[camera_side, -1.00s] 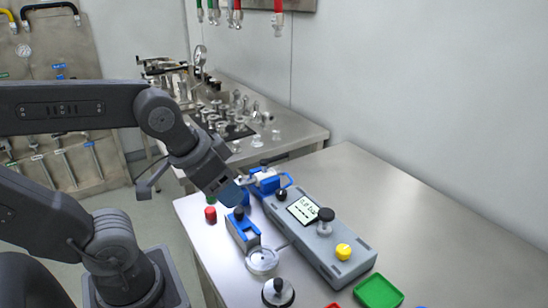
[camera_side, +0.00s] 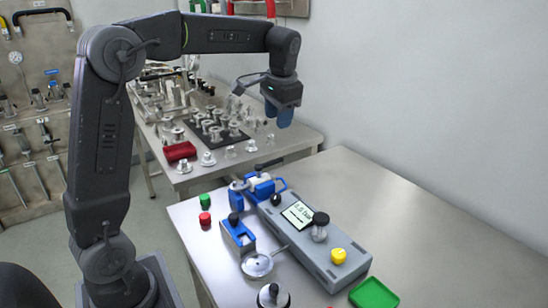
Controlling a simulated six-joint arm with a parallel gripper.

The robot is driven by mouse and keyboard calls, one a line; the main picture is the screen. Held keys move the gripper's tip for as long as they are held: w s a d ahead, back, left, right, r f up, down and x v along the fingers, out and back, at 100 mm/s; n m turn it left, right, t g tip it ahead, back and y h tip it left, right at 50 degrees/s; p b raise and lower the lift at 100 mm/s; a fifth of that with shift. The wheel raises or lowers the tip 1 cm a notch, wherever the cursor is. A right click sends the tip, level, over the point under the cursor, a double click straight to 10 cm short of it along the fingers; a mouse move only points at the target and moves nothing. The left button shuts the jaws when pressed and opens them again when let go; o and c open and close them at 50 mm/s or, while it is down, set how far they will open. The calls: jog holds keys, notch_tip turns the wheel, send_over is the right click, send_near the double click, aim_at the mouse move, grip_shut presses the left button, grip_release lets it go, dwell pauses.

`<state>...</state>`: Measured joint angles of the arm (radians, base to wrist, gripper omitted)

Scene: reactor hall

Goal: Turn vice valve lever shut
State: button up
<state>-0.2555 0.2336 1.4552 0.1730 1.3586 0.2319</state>
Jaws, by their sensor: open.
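The blue vice (camera_side: 237,195) stands at the far left end of the long grey box. A pale metal valve body (camera_side: 260,181) sits at it with blue parts around it. A thin dark lever-like bar (camera_side: 270,163) shows just behind the valve, but its exact angle is too small to tell.
The grey box (camera_side: 343,272) carries a display (camera_side: 298,214), a black knob (camera_side: 320,219) and a yellow knob (camera_side: 338,256). Red (camera_side: 205,218) and green (camera_side: 205,201) caps stand left of the vice. A green tray (camera_side: 374,294) lies in front. The table's right side is clear.

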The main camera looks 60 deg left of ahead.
aim_at(274, 161)
jog(key=shift+g, duration=0.3)
jog(key=a+f, duration=0.1)
jog(key=f, duration=0.4)
jog(key=w+a+f, duration=0.1)
jog(key=a+f, duration=0.1)
jog(key=f, duration=0.2)
jog(key=w+a+f, duration=0.1)
jog(key=a+f, duration=0.1)
jog(key=f, duration=0.3)
jog(key=shift+f, duration=0.35)
jog(key=shift+c, duration=0.5)
grip_shut()
